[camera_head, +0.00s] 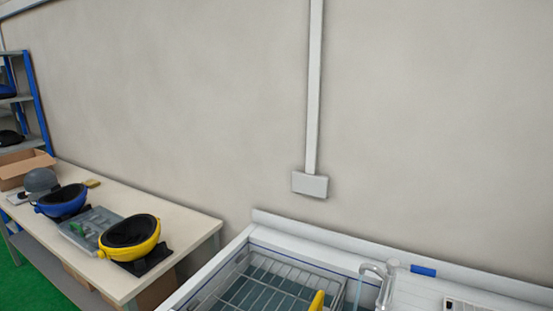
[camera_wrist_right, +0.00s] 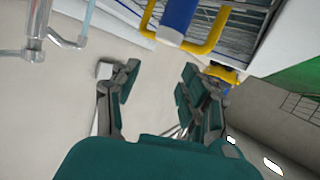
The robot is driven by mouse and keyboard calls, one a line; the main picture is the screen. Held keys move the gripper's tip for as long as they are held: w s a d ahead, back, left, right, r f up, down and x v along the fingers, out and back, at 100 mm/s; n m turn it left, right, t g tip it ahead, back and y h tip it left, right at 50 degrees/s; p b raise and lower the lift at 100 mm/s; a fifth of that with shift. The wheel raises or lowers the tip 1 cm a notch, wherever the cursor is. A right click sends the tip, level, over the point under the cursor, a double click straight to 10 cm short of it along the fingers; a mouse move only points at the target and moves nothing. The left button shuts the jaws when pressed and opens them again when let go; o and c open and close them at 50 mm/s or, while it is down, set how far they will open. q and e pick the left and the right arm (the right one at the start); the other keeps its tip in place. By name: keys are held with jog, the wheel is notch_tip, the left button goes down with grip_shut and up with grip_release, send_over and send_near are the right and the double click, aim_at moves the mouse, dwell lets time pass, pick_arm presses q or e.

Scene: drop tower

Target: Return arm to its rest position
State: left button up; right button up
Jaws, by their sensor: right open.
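My right gripper (camera_wrist_right: 160,85) shows in the right wrist view with its dark green fingers apart and nothing between them. A blue piece with a yellow loop-like frame (camera_wrist_right: 205,45) is beyond the fingertips, apart from them. In the head view, a small yellow part (camera_head: 317,301) stands up at the wire rack (camera_head: 262,287) in the sink area; most of it is cut off by the picture's bottom edge. Neither arm shows in the head view, and my left gripper is in neither view.
A metal tap (camera_head: 383,280) stands right of the rack, with a blue item (camera_head: 423,271) behind it. A table (camera_head: 190,225) at left holds a yellow helmet-like bowl (camera_head: 130,243), a blue one (camera_head: 62,203) and a cardboard box (camera_head: 22,168).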

jog(key=s+f+m+g+h, duration=0.1)
jog(key=s, duration=0.3)
jog(key=s+f+g+h, duration=0.1)
jog(key=s+g, duration=0.1)
jog(key=s, duration=0.3)
jog(key=s+d+f+m+g+h, duration=0.1)
jog(key=s+g+h, duration=0.1)
jog(key=s, duration=0.2)
jog(key=shift+s+f+m, duration=0.3)
jog(key=shift+s+f, duration=0.1)
jog(key=s+d+g, duration=0.2)
jog(key=s+g, duration=0.3)
jog(key=s, duration=0.8)
notch_tip(320, 180, down, 32)
jog(key=s+g+b, duration=0.2)
jog(key=b, duration=0.4)
jog(key=s+d+f+b, duration=0.1)
jog(key=s+f+b, duration=0.1)
jog(key=s+f, duration=0.6)
jog(key=s+d+f+h+b, duration=0.1)
jog(key=s+f+b, duration=0.1)
jog(key=s+f, duration=0.6)
notch_tip(320, 180, down, 4)
jog(key=shift+s+d+f+g, duration=0.15)
jog(key=shift+s+d+g, duration=0.2)
jog(key=shift+g, duration=0.05)
